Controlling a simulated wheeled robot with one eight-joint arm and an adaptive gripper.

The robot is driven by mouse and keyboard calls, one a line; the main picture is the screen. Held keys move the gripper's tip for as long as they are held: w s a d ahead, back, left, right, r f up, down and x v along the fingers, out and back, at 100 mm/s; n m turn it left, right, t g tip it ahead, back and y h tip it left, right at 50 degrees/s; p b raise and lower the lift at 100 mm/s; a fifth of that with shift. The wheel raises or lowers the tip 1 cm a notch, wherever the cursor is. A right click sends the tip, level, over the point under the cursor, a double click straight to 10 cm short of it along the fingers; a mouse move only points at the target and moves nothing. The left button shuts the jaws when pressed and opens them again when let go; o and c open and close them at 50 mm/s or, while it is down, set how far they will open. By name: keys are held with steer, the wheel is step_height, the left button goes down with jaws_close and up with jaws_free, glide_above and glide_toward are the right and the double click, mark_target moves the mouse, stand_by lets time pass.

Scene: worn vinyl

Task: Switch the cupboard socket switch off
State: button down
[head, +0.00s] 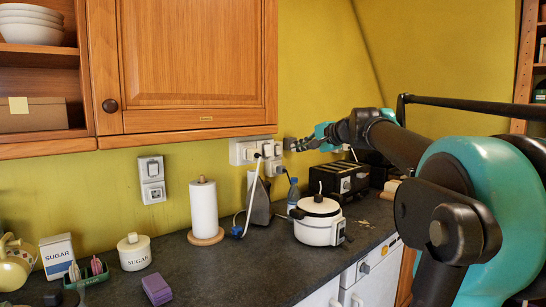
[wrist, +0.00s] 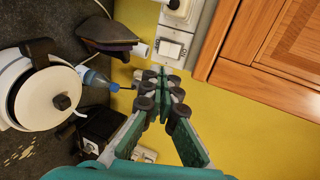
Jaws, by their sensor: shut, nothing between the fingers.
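A white socket and switch strip (head: 250,150) is on the yellow wall, just under the wooden cupboard. It also shows in the wrist view (wrist: 172,46), where a pale square plate faces me, with a further part of the strip above it. My gripper (head: 292,144) is at the right end of the strip, close to the wall. In the wrist view its fingertips (wrist: 164,73) are together and empty, just below the square plate. I cannot tell whether they touch it. The switch's on or off position is too small to read.
The cupboard (head: 195,65) hangs right above the strip. A second wall socket (head: 151,180) is further left. Below stand a white cooker (head: 318,225), a blue bottle (head: 293,192), a black toaster (head: 340,178) and a paper towel roll (head: 204,207). A cord hangs from the strip.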

mark_target(268, 154)
steer(key=x, duration=1.3)
steer(key=shift+w+a, duration=0.2)
steer(key=shift+w, duration=0.05)
steer(key=shift+w+a+f, duration=0.1)
steer(key=shift+w+f, duration=0.05)
steer(key=shift+w+a+f, duration=0.3)
steer(key=shift+w+f, duration=0.05)
steer(key=shift+f, duration=0.05)
steer(key=shift+r, duration=0.1)
steer(key=shift+r, duration=0.75)
steer(key=shift+s+d, duration=0.1)
